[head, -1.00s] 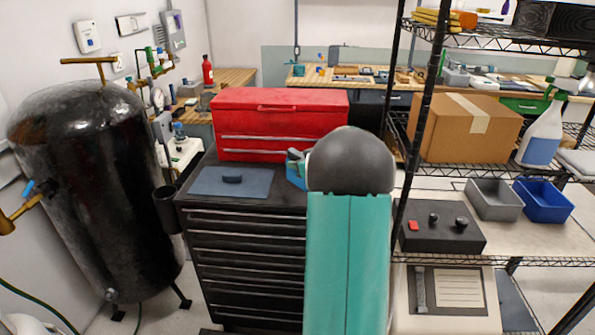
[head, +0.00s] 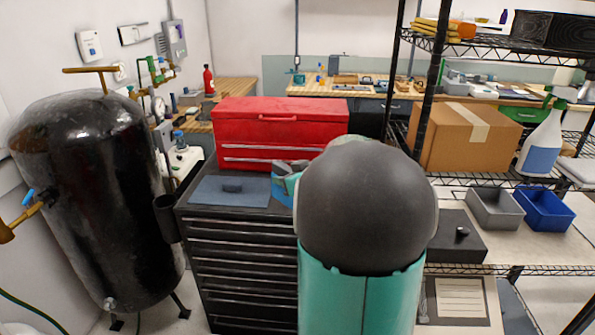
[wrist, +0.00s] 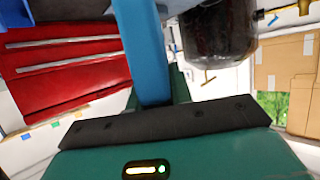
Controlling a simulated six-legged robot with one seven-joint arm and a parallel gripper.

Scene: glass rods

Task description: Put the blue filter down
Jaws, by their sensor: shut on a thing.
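My gripper (head: 285,180) is near the right part of the black cabinet's top, in front of the red toolbox. My own arm hides much of it. The blue filter (wrist: 145,50) seems to be the long blue piece running up from the dark palm in the wrist view. The jaws are shut on it, though the fingertips are not clear. In the head view I cannot separate the filter from the blue and teal gripper parts.
The red toolbox (head: 280,125) stands behind on the black cabinet (head: 240,250). A black tank (head: 85,190) is at the left. At right, a wire shelf holds a grey bin (head: 495,207), a blue bin (head: 543,209) and a cardboard box (head: 465,140).

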